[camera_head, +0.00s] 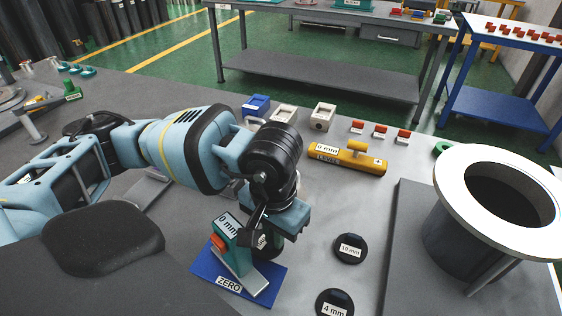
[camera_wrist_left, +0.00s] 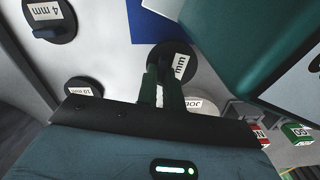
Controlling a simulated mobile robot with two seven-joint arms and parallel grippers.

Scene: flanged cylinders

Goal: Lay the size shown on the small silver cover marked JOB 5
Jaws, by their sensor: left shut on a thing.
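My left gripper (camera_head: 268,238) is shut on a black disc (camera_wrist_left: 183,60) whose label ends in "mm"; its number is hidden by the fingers. In the head view it hangs beside a green gauge (camera_head: 236,245) on a blue mat marked ZERO (camera_head: 205,266). The gauge's label reads "0 mm", perhaps cut off. Black discs marked 10 mm (camera_head: 350,249) and 4 mm (camera_head: 334,304) lie to the right. In the wrist view a pale silver round piece marked JOB (camera_wrist_left: 205,104) shows partly behind the fingers; its number is hidden. My right gripper is not in view.
A yellow cylinder tool (camera_head: 347,163) with a "0 mm" label lies farther back. Blue (camera_head: 256,105) and pale boxes (camera_head: 322,117) and several red-topped blocks stand behind it. A large flanged cylinder (camera_head: 457,222) stands at the right. The table around the two loose discs is clear.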

